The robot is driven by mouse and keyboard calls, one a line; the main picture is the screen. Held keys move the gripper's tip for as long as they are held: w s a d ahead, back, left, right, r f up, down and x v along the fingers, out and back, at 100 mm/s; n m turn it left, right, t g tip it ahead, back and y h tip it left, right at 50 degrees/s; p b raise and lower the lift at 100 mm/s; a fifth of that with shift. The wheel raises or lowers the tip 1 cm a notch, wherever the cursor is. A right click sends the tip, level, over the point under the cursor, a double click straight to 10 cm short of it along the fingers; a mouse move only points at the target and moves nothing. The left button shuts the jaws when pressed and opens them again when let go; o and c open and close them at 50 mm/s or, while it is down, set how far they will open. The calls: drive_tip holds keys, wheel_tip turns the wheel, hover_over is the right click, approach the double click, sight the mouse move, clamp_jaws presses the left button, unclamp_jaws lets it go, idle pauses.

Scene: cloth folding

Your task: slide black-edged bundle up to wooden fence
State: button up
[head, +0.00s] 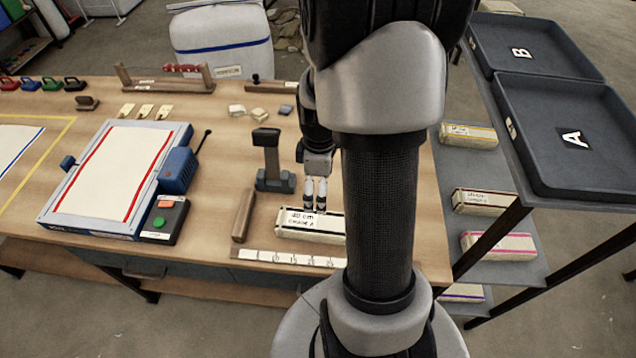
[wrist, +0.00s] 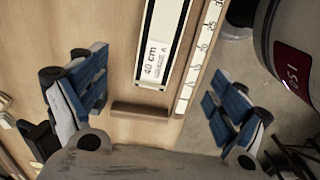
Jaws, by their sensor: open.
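The black-edged bundle (head: 335,228) is a long cream cloth block with dark edge stripes and a white label reading 40 cm, grade A. It lies along the front of the table. The wooden fence (head: 243,216) is a short brown bar left of the bundle, with a small gap between them. In the wrist view the fence (wrist: 139,111) lies just below the labelled end of the bundle (wrist: 165,25). My gripper (head: 315,207) is at the bundle, pointing down. In the wrist view my gripper (wrist: 157,91) is open, its blue-padded fingers wide apart on either side.
A white ruler strip (head: 285,258) runs along the table's front edge beside the bundle. A dark stand (head: 273,160) rises behind the fence. A blue-framed board (head: 115,180) and a button box (head: 165,219) are left. Shelves with bundles and trays (head: 570,135) are right.

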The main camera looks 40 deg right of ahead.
sight(319, 221)
wheel_tip(319, 221, down, 17)
drive_tip(key=b, duration=0.5)
drive_tip(key=shift+c, duration=0.4)
